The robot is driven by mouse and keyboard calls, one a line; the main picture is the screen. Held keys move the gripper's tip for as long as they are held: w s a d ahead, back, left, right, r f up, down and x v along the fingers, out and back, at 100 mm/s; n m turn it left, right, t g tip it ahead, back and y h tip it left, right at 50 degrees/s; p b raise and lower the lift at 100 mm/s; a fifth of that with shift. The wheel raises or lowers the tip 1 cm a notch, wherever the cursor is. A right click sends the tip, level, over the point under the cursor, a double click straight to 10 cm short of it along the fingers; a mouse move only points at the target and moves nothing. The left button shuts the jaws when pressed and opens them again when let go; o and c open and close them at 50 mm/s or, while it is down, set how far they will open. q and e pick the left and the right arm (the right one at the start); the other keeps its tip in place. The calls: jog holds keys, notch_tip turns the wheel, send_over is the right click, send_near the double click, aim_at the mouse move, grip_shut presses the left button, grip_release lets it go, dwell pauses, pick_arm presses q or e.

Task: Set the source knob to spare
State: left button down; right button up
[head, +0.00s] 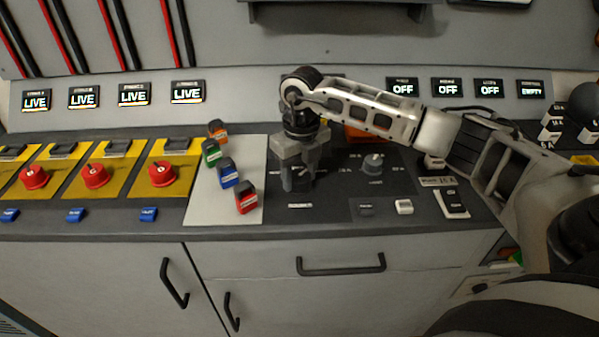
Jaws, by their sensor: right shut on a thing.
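My right gripper (298,180) points down over the dark control panel (335,198), just right of the pale plate. It is shut on a knob on that panel. The fingers and the arm hide most of this knob, so I cannot read its setting. The label below it is too small to read. A second grey knob (373,162) stands free to the right on the same panel, with small unreadable markings around it. My left gripper is not in view.
Several coloured blocks, including a red one (246,198), stand on the pale plate (205,212) close left of my gripper. Red rotary switches (95,176) sit on yellow plates further left. A white button (404,207) and black rocker (453,203) lie right. Displays read LIVE, OFF and EMPTY.

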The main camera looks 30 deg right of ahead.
aim_at(302, 174)
jog(key=shift+r, duration=0.1)
dwell(0.3)
jog(key=o, duration=1)
notch_tip(302, 174, up, 16)
jog(key=b, duration=0.1)
jog(key=shift+d, duration=0.25)
